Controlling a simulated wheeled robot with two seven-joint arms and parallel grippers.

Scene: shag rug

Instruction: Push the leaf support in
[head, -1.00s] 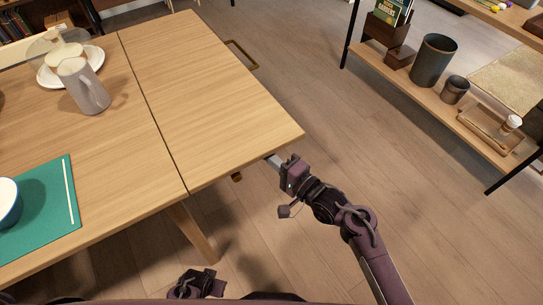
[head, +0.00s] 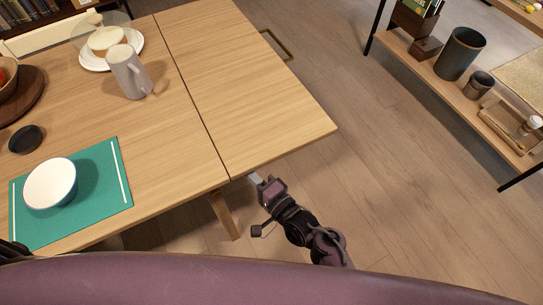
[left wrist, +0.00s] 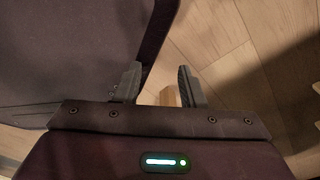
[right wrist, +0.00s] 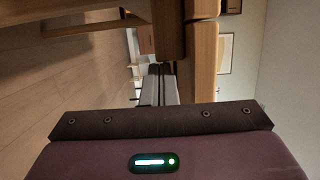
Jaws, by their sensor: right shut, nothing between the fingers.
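The wooden table has a raised leaf (head: 250,85) on its right side, joined to the main top (head: 165,120) along a dark seam. My right gripper (head: 254,179) is shut and empty at the leaf's near edge, close to the seam. In the right wrist view, turned sideways, its closed fingers (right wrist: 160,84) point at the end of a brown wooden bar (right wrist: 168,30) under the top, which looks like the leaf support. Fingers and bar meet in that picture; I cannot tell whether they touch. My left gripper (left wrist: 159,86) is open and empty, beside my purple body.
A teal mat (head: 90,215) with a white bowl (head: 50,182), a grey pitcher (head: 128,72) and a plate (head: 85,58) are on the main top. A table leg (head: 224,214) stands near my right gripper. A shelf (head: 480,118) is at right; floor between is clear.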

